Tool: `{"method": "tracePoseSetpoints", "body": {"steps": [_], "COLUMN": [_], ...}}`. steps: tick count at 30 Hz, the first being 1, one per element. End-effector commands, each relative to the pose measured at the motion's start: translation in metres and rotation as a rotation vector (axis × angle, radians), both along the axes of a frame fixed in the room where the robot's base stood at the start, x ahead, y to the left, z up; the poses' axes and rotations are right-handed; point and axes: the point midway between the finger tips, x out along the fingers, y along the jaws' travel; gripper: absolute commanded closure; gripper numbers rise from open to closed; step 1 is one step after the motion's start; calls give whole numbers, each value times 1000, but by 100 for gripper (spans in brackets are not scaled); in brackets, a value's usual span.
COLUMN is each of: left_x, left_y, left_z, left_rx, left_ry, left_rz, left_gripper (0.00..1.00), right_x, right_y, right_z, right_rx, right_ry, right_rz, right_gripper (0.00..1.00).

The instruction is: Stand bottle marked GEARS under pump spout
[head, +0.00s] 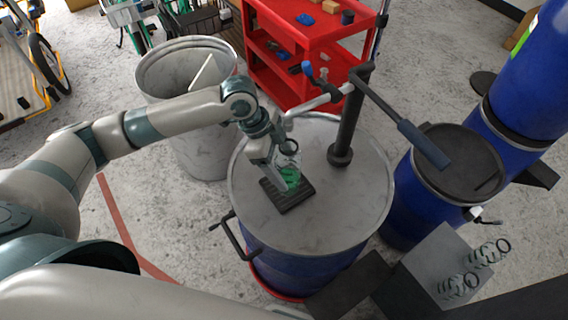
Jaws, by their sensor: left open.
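A clear bottle with green on its lower part (289,175) stands on a dark square pad (293,203) on top of the steel-topped drum (335,215). Its marking cannot be read from here. The pump (349,125) rises from the drum lid, and its grey spout (322,101) reaches left toward the spot above the bottle. My left gripper (272,165) is open at the bottle's left side and hides part of it. Whether the fingers touch the bottle cannot be told. My right gripper is not in view.
The pump's long handle (425,146) sticks out to the right. An open grey drum (187,62) stands at the back left, a red tool cart (291,78) behind. Blue drums (433,207) stand at right.

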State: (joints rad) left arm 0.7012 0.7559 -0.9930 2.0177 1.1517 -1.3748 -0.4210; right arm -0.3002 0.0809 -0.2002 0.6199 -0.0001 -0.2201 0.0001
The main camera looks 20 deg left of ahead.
Motion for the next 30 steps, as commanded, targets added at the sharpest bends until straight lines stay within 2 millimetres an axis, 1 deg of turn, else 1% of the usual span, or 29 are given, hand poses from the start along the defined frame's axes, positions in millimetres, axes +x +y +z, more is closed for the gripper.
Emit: {"method": "tracePoseSetpoints", "body": {"steps": [7,11,14,24,27,30], "left_x": [0,0,-1,-3,-4,-4], "left_y": [2,6,12,35,39,43], "left_z": [5,16,28,83,97,106], "left_rx": [0,-2,0,1,-1,0], "left_ry": [-2,-3,-3,-4,-4,-2], "left_rz": [0,0,0,1,2,1], "left_gripper": [28,28,28,28,28,28], "right_x": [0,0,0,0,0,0], "right_y": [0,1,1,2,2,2], "right_z": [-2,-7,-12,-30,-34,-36], "right_rx": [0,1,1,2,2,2], "right_ry": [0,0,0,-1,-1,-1], "right_rz": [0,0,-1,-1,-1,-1], "right_gripper": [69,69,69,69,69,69]}}
